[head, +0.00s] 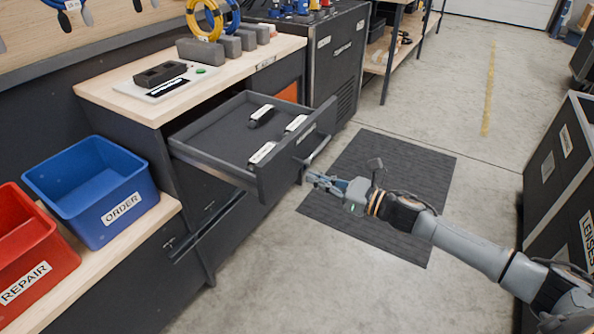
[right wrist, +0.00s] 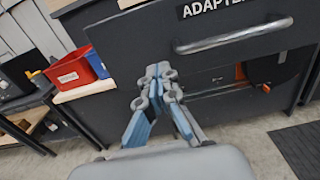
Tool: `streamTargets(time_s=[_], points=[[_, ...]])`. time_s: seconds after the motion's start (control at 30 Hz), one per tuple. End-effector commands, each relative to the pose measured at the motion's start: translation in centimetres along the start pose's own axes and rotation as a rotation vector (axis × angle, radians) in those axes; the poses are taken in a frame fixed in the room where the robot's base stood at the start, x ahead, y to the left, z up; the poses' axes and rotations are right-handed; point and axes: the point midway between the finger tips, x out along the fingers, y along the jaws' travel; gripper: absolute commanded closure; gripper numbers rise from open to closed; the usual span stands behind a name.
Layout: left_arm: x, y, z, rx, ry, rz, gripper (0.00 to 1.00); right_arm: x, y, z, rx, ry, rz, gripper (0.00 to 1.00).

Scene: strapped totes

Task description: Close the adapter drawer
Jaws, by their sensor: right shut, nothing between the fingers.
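The adapter drawer (head: 215,140) is dark grey and stands pulled out of the workbench in the head view. My right gripper (head: 312,178) is shut and empty, just in front of the drawer front and below the handle. In the right wrist view its fingertips (right wrist: 158,72) are together near the panel; contact cannot be told. My left gripper is not in view.
A blue ORDER bin (head: 100,190) and a red REPAIR bin (head: 30,250) stand on a shelf at the left. The wooden benchtop (head: 115,85) is above the drawer. A dark LENSES cabinet (head: 560,165) stands at the right.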

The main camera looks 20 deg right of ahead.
Motion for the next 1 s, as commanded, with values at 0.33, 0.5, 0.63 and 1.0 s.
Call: streamTargets(time_s=[0.33,0.5,0.63,1.0], points=[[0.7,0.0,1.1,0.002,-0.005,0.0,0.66,4.9,0.0,0.1,0.001,-0.002,-0.001,1.0],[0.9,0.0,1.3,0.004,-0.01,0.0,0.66,5.7,0.0,0.0,0.001,0.0,-0.001,1.0],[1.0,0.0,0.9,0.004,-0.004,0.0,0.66,5.8,0.0,0.0,0.001,0.0,0.0,1.0],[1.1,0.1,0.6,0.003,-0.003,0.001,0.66,6.3,0.1,-0.1,0.002,-0.001,0.001,1.0]])
